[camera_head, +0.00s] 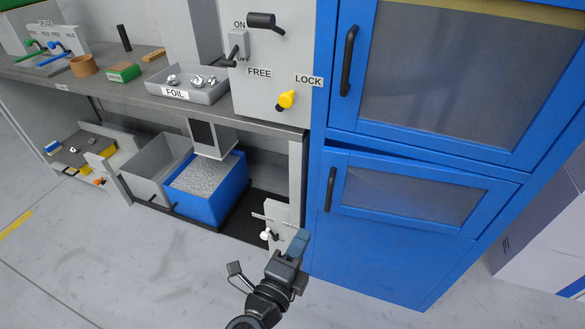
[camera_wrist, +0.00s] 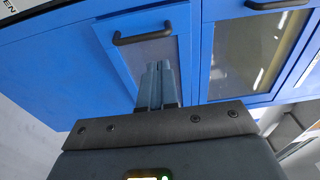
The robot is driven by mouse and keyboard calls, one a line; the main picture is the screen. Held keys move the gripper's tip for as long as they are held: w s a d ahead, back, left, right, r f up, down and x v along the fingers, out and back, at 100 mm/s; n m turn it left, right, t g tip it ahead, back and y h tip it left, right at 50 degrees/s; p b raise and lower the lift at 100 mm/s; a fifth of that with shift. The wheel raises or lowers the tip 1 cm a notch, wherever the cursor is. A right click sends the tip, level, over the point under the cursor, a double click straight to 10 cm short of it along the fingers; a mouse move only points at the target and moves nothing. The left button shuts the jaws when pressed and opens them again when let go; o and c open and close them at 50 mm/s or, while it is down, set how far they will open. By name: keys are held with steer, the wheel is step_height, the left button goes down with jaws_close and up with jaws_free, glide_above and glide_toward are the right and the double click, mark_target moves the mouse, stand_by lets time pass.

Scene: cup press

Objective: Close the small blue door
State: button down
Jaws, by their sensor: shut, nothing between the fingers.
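The small blue door (camera_head: 400,215) is the lower door of the blue cabinet, with a grey window and a black handle (camera_head: 330,188) at its left side. A dark gap shows along its top edge, so it appears slightly ajar. In the wrist view the small blue door (camera_wrist: 118,62) lies beyond the fingers, with its handle (camera_wrist: 142,34) near the top. My gripper (camera_head: 301,240) is shut and empty, low in front of the cabinet's left edge, below and left of the door handle. My gripper also shows in the wrist view (camera_wrist: 159,68). I cannot tell any contact.
A larger blue door (camera_head: 450,75) with a black handle is above the small one and looks shut. Left stands a grey bench with a foil tray (camera_head: 200,92), and a blue bin (camera_head: 207,200) below it. Open grey floor (camera_head: 110,260) lies in front.

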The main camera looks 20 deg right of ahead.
glide_toward(329, 189)
steer(key=x, duration=0.7)
steer(key=shift+a, duration=0.1)
stand_by(0.3)
steer(key=w, duration=0.1)
steer(key=w+d+b, duration=0.1)
steer(key=w+b, duration=0.1)
steer(key=w, duration=0.1)
steer(key=shift+w+d+f, duration=0.1)
steer(key=shift+d+f, duration=0.1)
steer(key=shift+d, duration=0.15)
steer(key=shift+a+r, duration=0.1)
steer(key=shift+r, duration=0.05)
